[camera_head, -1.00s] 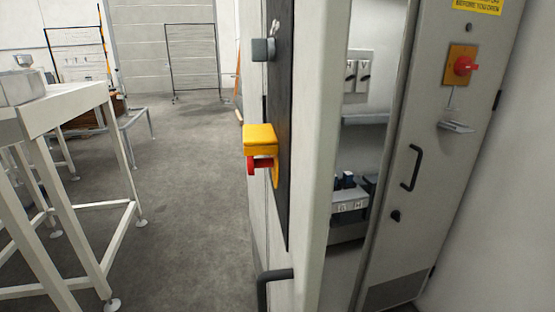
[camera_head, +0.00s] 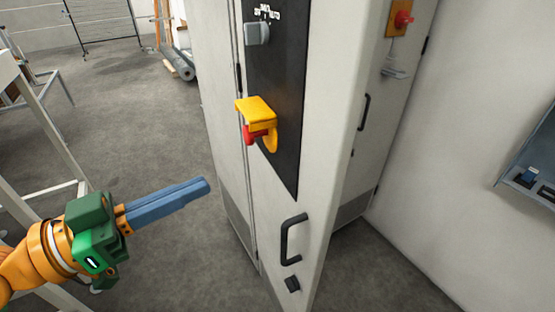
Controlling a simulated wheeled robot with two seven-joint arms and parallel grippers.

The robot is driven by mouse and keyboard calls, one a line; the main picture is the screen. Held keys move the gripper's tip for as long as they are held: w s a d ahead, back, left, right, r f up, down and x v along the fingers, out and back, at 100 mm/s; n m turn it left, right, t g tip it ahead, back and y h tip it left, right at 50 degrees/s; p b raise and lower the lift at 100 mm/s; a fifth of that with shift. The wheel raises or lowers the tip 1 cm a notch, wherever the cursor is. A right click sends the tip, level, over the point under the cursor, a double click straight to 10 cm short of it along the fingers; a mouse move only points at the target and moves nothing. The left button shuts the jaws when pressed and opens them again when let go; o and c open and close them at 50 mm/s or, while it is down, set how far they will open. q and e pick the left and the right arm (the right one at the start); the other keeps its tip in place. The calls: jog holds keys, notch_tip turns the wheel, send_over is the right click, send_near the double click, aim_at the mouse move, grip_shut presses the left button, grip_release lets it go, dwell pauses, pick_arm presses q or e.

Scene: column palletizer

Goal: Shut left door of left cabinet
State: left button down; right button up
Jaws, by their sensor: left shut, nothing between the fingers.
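A light grey cabinet door (camera_head: 333,150) stands open in the middle of the head view, its outer face and free edge turned toward me. It carries a black panel (camera_head: 285,95) with a grey knob (camera_head: 257,33) and a yellow-and-red switch (camera_head: 258,118). Below these are a black handle (camera_head: 288,242) and a small black latch (camera_head: 292,284). My left gripper (camera_head: 205,186) has its blue fingers shut and empty. It points right toward the door, left of the handle and apart from it in the picture. My right gripper is not in view.
Another grey door (camera_head: 378,130) with a red switch (camera_head: 403,20) and black handle stands behind. A grey-blue recess with small electrical parts (camera_head: 530,178) shows at the right edge. A white-legged table (camera_head: 50,192) stands at left. Grey floor (camera_head: 150,125) is clear between table and cabinet.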

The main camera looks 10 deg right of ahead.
aim_at(332, 173)
pick_arm(q)
jog(key=s+d+r+m+g, duration=0.1)
jog(key=s+r+m+g, duration=0.15)
jog(key=s, duration=0.35)
jog(key=shift+g+h, duration=0.3)
jog(key=shift+g, duration=0.05)
jog(key=p+x, duration=0.4)
jog(key=x, duration=0.3)
jog(key=p+x, duration=0.5)
jog(key=x, duration=0.2)
jog(key=shift+w+f, duration=0.1)
jog(key=shift+f, duration=0.15)
jog(key=shift+w+d+f, duration=0.1)
jog(key=shift+d+f, duration=0.1)
jog(key=shift+d, duration=0.15)
jog(key=shift+m, duration=0.25)
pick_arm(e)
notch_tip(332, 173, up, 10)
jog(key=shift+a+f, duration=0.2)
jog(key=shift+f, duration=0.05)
pick_arm(q)
jog(key=shift+a, duration=0.1)
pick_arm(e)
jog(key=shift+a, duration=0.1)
